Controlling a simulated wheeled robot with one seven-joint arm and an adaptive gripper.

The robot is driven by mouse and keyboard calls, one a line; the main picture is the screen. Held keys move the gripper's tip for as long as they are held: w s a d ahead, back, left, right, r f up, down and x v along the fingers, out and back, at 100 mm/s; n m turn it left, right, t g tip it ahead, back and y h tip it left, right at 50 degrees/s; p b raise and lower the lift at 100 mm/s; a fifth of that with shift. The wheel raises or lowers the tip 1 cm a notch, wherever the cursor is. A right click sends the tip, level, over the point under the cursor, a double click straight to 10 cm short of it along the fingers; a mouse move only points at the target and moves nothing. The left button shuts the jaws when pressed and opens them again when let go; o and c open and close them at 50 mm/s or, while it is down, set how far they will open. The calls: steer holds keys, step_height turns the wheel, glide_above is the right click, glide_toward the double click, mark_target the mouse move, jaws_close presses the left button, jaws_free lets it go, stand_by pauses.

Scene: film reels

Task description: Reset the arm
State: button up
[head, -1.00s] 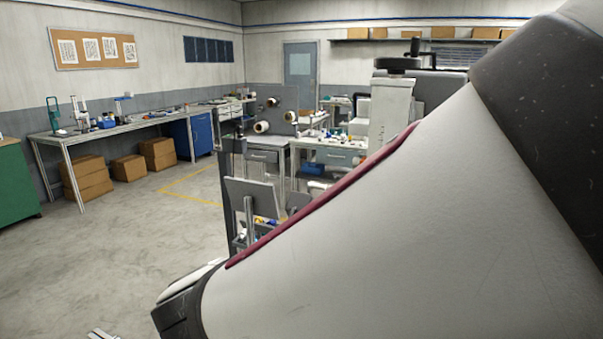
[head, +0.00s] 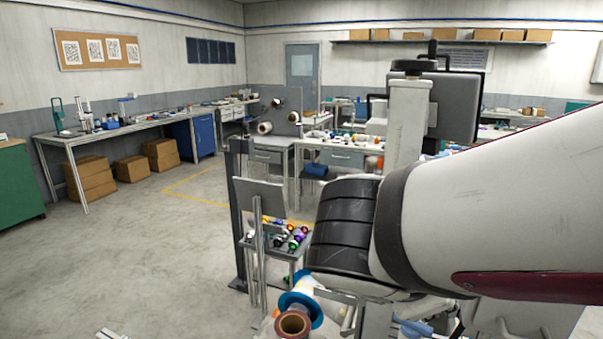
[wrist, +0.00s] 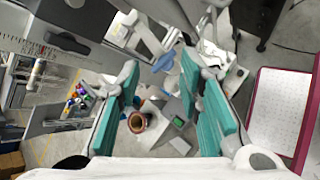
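My arm (head: 500,215) reaches in from the right edge in the head view, with its dark joint (head: 345,230) near the middle. My gripper's fingers are not clear there. In the wrist view my gripper (wrist: 158,72) is open, its two teal-padded fingers well apart with nothing held between them. A brown reel (wrist: 138,121) shows beyond and between the fingers, apart from them. In the head view a brown reel (head: 293,324) and a blue-and-white reel (head: 303,306) stand at the bottom, just left of my arm.
A small cart (head: 285,246) holds several coloured reels left of my arm. A grey machine (head: 408,130) with a dark screen stands behind. A workbench (head: 340,158) is farther back. The floor (head: 130,250) at left is clear.

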steer(key=s+d+m+g+y, duration=0.1)
steer(key=s+m+y, duration=0.6)
steer(key=m, duration=1.1)
steer(key=shift+s+d+m, duration=0.4)
steer(key=shift+s+d, duration=0.3)
steer(key=shift+s, duration=0.1)
